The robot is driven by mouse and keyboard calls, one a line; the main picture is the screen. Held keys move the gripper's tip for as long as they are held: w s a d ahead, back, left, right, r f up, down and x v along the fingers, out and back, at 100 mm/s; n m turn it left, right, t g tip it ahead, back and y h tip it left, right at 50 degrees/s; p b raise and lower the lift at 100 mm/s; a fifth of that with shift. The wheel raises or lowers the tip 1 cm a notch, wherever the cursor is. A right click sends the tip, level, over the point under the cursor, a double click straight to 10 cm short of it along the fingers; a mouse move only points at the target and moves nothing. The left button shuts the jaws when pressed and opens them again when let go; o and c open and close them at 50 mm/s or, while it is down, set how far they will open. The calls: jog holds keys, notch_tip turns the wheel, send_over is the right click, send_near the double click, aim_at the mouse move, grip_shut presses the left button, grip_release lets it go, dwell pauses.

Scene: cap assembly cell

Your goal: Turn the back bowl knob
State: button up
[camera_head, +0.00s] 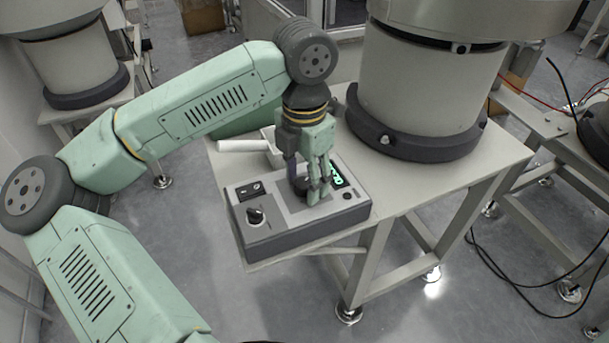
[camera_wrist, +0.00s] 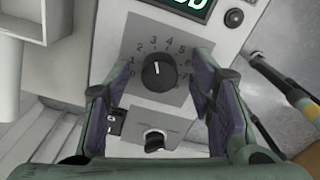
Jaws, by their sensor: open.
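The control box (camera_head: 290,228) sits on the front of a light table. In the wrist view a round black knob (camera_wrist: 159,73) stands on a grey dial plate with printed numbers, its white mark near the top, slightly left. My gripper (camera_head: 314,193) is over the box's right half and hides most of this knob in the head view. In the wrist view the fingers (camera_wrist: 166,92) are open, one on each side of the knob, with gaps between. A smaller black switch knob (camera_head: 255,215) is on the box's left part; it also shows in the wrist view (camera_wrist: 154,141).
A green-lit display (camera_head: 337,175) and a small black button (camera_head: 347,195) are beside my gripper. A black rocker switch (camera_head: 250,190) is at the box's back left. A large bowl feeder (camera_head: 425,90) stands behind on the table. A white cylinder (camera_head: 243,146) lies behind the box.

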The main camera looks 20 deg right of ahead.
aim_at(304, 182)
notch_tip(304, 182, up, 12)
dwell(0.6)
dwell(0.4)
